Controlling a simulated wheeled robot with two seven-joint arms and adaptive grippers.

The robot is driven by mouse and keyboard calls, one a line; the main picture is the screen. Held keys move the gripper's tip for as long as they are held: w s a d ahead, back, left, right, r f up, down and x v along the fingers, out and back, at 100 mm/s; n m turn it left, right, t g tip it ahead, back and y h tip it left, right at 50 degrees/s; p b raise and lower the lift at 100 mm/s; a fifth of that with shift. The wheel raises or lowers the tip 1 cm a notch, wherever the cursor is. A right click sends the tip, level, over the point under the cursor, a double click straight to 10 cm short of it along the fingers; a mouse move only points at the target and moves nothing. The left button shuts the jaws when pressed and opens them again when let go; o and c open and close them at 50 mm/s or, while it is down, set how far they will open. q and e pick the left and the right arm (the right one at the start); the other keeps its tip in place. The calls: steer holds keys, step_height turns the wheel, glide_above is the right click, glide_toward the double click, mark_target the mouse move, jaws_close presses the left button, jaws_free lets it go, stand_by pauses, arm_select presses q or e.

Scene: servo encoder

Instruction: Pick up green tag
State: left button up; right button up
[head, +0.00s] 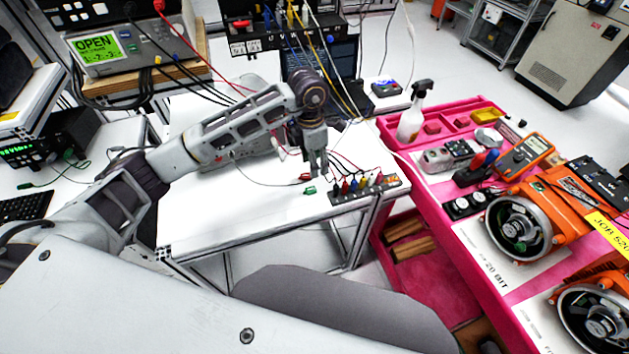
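A small green tag (310,190) lies on the white table (220,215), left of a dark strip (365,190) with several coloured plugs. A small red piece (305,177) lies just behind the tag. My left gripper (318,168) reaches in from the left and points down, just above and behind the green tag. It looks apart from the tag. Its fingers are small and dark here, and I cannot tell how far they are apart. My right gripper is not in view.
Thin red and black wires run across the table near the gripper. A pink cart (430,215) on the right holds a spray bottle (412,115), a multimeter (525,153) and orange motors. The table's front left is clear.

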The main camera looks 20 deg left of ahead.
arm_select(q)
steer(key=a, duration=0.1)
steer(key=p, duration=0.1)
glide_above(312, 188)
steer(key=shift+y, duration=0.4)
steer(key=f, duration=0.7)
steer(key=shift+a, duration=0.25)
steer(key=shift+f, duration=0.55)
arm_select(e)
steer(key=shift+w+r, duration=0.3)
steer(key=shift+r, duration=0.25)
arm_select(q)
steer(key=shift+s+d+f+p, duration=0.15)
steer(key=shift+f+p, duration=0.1)
steer(key=shift+f, duration=0.35)
steer(key=shift+w+d+f+p, duration=0.1)
steer(key=shift+f+p, duration=0.1)
steer(key=shift+f, duration=0.35)
steer(key=shift+s+d+f+p, duration=0.15)
steer(key=shift+f+p, duration=0.1)
steer(key=shift+f, duration=0.35)
steer(key=shift+w+f, duration=0.1)
steer(key=shift+f, duration=0.75)
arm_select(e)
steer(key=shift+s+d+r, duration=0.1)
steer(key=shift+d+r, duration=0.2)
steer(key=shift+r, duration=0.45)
